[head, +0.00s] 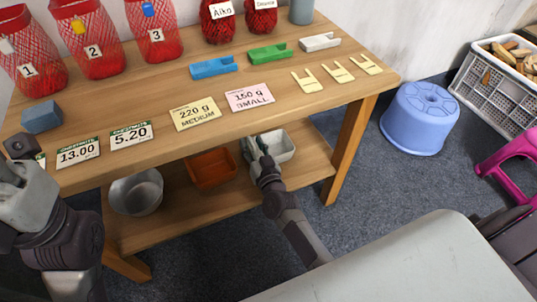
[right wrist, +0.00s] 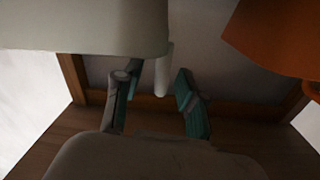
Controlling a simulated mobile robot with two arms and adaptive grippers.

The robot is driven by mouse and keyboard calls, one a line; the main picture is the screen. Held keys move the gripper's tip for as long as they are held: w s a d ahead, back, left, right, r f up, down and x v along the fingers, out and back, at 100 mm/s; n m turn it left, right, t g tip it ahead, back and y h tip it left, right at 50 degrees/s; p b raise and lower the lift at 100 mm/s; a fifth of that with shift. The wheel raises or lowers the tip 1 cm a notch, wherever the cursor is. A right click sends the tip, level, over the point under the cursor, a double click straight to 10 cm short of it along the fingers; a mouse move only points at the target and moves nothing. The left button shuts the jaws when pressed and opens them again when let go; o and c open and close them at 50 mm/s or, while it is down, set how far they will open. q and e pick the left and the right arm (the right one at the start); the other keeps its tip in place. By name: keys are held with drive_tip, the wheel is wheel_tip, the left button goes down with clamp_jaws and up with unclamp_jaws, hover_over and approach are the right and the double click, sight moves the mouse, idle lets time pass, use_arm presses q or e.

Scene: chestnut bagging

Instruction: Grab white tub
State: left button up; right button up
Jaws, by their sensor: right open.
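The white tub (head: 283,151) stands on the lower shelf, right of the orange tub (head: 211,168). My right gripper (head: 257,146) reaches under the tabletop to the tub's left side. In the right wrist view the right gripper (right wrist: 158,82) is open, its two teal-padded fingers apart. The white tub (right wrist: 85,25) fills the upper left there, and a narrow pale strip hangs between the fingertips. I cannot tell whether a finger touches the tub. The orange tub (right wrist: 280,38) shows at the upper right.
A metal bowl (head: 137,191) stands left of the orange tub on the lower shelf (head: 240,196). The tabletop (head: 340,109) hangs over the shelf, and a table leg (head: 350,148) stands to the right. A blue stool (head: 420,118) is on the floor at right.

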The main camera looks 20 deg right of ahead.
drive_tip(key=shift+w, duration=0.4)
drive_tip(key=shift+c, duration=0.2)
clamp_jaws()
drive_tip(key=shift+r, duration=0.2)
